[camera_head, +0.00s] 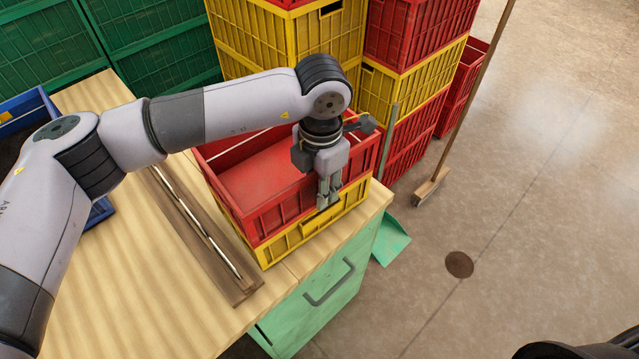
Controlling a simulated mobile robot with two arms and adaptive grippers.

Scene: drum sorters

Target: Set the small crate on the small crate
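A small red crate (235,188) sits upright on top of a small yellow crate (300,240), near the right edge of the wooden worktop. The red crate looks empty, and its edges line up closely with the yellow one. My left gripper (328,203) points down at the red crate's front long wall. Its two fingers look close together and overlap the wall in the picture. I cannot tell whether they touch the crate or how wide the gap between them is. My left wrist and forearm hide part of the crate's back. My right gripper is not in view.
A wooden strip with a metal rail (205,235) lies left of the crates. A blue bin (30,108) is at the far left. Tall red and yellow crate stacks (415,50) stand behind. A broom (432,187) and green dustpan (392,241) are right of the worktop (130,290).

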